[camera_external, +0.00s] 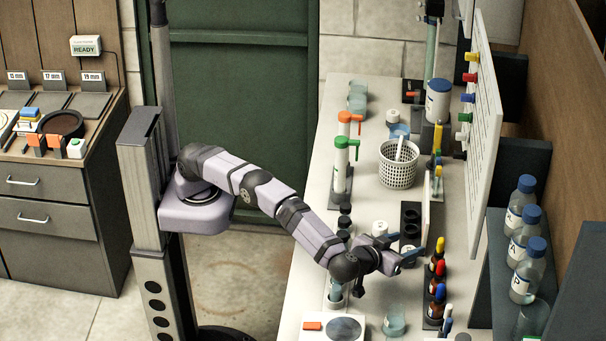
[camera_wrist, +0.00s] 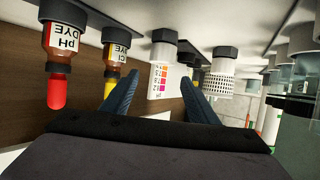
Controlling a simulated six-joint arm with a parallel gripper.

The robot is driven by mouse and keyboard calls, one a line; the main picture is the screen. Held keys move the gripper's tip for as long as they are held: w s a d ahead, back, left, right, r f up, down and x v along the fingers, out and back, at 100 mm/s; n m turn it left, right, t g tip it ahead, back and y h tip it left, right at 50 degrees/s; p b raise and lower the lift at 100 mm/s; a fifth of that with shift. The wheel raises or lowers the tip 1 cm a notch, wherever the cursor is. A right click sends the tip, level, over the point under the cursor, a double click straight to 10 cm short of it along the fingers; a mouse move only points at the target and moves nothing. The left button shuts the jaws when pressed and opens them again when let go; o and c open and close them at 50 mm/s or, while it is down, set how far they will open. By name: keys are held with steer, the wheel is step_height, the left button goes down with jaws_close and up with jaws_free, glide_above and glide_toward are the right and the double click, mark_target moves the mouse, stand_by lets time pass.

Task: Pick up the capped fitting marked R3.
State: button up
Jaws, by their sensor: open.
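My gripper (camera_external: 402,247) is open above the right part of the white bench; in the wrist view its two blue fingers (camera_wrist: 160,82) are spread with nothing held between them. The wrist view is upside down, with the bench at the top. A white fitting with a grey hexagonal part (camera_wrist: 163,42) stands ahead, roughly in line with the gap between the fingers. A similar pale piece (camera_wrist: 225,60) is to its right. In the external view a white piece (camera_external: 380,228) stands beside my gripper, partly hidden. No R3 mark is readable in either view.
Dropper bottles stand close by, including a red-tipped pH dye bottle (camera_wrist: 60,60) and a yellow-tipped one (camera_wrist: 114,60). A colour chart (camera_wrist: 158,82) shows between the fingers. A black holder (camera_external: 411,212), a white basket (camera_external: 399,165) and a glass beaker (camera_external: 395,324) are also on the bench.

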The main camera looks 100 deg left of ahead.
step_height(320, 180, down, 4)
steer(key=shift+a+r+p, duration=0.1)
steer(key=shift+r+p, duration=0.05)
steer(key=shift+p, duration=0.5)
steer(key=shift+x, duration=1)
steer(key=shift+w+a+p, duration=0.25)
steer(key=shift+p, duration=0.05)
steer(key=c, duration=1.1)
